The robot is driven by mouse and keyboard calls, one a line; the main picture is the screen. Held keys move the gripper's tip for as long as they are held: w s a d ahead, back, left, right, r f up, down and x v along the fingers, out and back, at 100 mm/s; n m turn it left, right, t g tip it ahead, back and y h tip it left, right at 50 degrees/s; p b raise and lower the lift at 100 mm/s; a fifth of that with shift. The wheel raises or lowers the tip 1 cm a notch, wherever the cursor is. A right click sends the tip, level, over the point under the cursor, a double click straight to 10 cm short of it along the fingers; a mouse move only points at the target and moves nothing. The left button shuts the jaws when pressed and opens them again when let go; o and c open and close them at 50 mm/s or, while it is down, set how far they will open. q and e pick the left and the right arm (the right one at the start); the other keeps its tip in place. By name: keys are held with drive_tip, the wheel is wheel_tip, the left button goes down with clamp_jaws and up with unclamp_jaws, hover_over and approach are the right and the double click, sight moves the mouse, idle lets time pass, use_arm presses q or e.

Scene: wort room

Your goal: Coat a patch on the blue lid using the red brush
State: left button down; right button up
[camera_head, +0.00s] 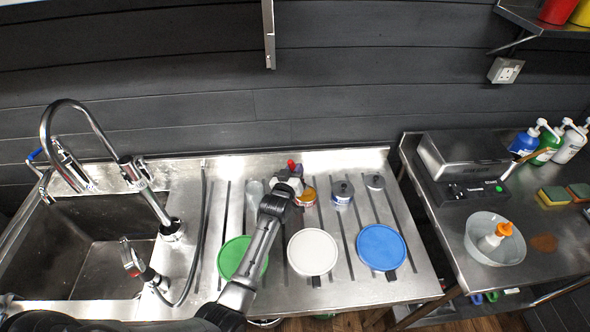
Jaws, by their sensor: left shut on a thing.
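The blue lid (381,247) lies flat on the ribbed steel drainboard, at the right of a row of three round lids. My left gripper (288,182) is over the back of the drainboard, behind the lids and to the left of the blue one. It is shut on the red brush (291,164). Only a small red part of the brush shows above the jaws; the rest is hidden by the gripper. My right gripper is not in view.
A green lid (241,258), partly behind my left arm, and a white lid (313,251) lie left of the blue lid. Small jars, one blue-labelled (342,194), stand behind the lids. A sink and tall tap (131,171) are left. A bowl (470,240) stands on the right table.

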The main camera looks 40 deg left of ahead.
use_arm(q)
drive_tip(key=shift+r+p, duration=1.75)
drive_tip(key=shift+r, duration=0.15)
wheel_tip(320, 180, up, 3)
drive_tip(key=p, duration=0.3)
